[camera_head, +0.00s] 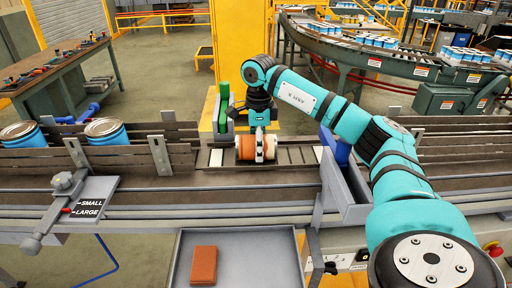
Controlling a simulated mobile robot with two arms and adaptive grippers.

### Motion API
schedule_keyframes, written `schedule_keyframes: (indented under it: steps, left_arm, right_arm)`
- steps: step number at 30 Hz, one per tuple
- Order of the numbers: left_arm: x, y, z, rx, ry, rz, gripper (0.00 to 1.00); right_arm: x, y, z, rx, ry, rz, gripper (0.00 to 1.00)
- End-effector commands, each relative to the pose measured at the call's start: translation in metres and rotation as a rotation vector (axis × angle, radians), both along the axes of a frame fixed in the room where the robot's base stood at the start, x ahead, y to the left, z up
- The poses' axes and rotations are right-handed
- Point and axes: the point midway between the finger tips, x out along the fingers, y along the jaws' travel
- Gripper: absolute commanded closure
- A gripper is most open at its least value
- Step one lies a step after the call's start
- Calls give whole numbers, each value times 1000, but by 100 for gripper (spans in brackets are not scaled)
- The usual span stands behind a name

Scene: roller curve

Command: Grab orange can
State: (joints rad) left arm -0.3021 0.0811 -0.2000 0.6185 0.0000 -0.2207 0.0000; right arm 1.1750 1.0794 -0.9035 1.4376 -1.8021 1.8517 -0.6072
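The orange can (246,149) is in the head view, on the slatted section of the conveyor at the middle. It looks to be lying on its side, with pale ends. My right arm reaches in from the right, and its gripper (262,147) points down at the can. A finger crosses in front of the can's right half and hides part of it. The far finger is hidden, so I cannot tell whether the gripper is closed on the can. My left gripper is not in view.
Blue cans (106,131) stand on the conveyor at left, behind metal guides (159,155). A grey tray (240,255) in front holds an orange-brown block (203,265). A SMALL/LARGE lever (62,205) stands at left.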

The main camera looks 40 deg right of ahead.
Motion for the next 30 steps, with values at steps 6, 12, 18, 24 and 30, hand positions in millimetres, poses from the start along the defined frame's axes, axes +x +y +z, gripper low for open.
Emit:
schedule_keyframes:
  steps: [6,12,18,24,30]
  left_arm:
    - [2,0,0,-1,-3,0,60]
    - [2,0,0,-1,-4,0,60]
    - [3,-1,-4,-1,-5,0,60]
    - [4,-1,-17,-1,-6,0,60]
    - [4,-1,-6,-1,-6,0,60]
  right_arm:
    - [0,0,0,0,0,0,70]
    - [0,0,1,0,-1,0,70]
    - [1,0,8,0,-4,0,70]
    - [2,1,45,1,-10,0,70]
    - [1,0,85,0,-5,0,70]
